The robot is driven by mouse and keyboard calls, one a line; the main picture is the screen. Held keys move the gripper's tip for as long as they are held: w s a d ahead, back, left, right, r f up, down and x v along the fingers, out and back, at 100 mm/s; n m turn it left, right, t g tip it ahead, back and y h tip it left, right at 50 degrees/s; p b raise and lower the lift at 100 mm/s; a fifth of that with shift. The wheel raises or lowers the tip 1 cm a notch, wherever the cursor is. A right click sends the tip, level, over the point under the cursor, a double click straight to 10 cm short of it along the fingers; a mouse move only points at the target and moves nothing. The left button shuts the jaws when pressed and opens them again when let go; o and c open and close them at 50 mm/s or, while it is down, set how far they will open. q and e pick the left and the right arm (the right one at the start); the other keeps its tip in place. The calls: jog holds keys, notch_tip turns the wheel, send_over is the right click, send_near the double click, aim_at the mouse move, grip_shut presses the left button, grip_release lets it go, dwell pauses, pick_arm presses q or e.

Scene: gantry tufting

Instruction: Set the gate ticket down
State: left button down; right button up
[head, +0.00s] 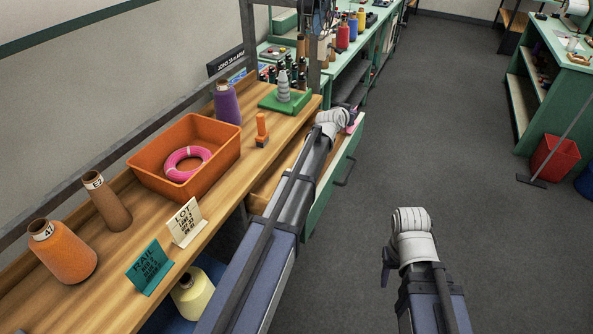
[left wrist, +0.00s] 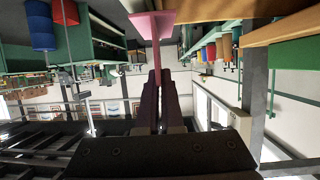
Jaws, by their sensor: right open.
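My left gripper (left wrist: 158,78) is shut on a thin pink piece (left wrist: 151,26), seen nearly edge-on in the left wrist view with a wider pink flange at its end. It looks like the gate ticket, but no print on it can be read. In the head view the left gripper (head: 347,112) is beyond its pale wrist, over the open drawer's far end, with a bit of pink showing. A cream LOT ticket (head: 187,222) and a teal RAIL ticket (head: 149,267) stand at the wooden bench's front edge. My right gripper (head: 387,268) is open, mostly hidden by its wrist, over the floor.
The wooden bench (head: 75,304) holds an orange bin (head: 147,179) with a pink ring (head: 187,164), several cones, an orange stamp-like piece (head: 262,130) and a green tray (head: 273,103). An open drawer (head: 335,178) juts out under it.

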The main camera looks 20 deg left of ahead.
pick_arm(q)
jog(key=w+a+f+b, duration=0.2)
jog(key=a, duration=0.4)
jog(key=shift+n+y, duration=0.3)
jog(key=shift+y, duration=0.1)
jog(key=f+b, duration=0.9)
jog(key=f, duration=0.1)
jog(key=shift+s+d, duration=0.1)
jog(key=shift+d, duration=0.25)
jog(key=shift+f+b, duration=0.2)
jog(key=shift+b, duration=0.25)
jog(key=c, duration=1.1)
grip_release()
jog(key=shift+r, duration=0.15)
jog(key=shift+r+p, duration=0.15)
jog(key=shift+p, duration=0.2)
jog(key=p+v, duration=0.4)
jog(key=v, duration=0.8)
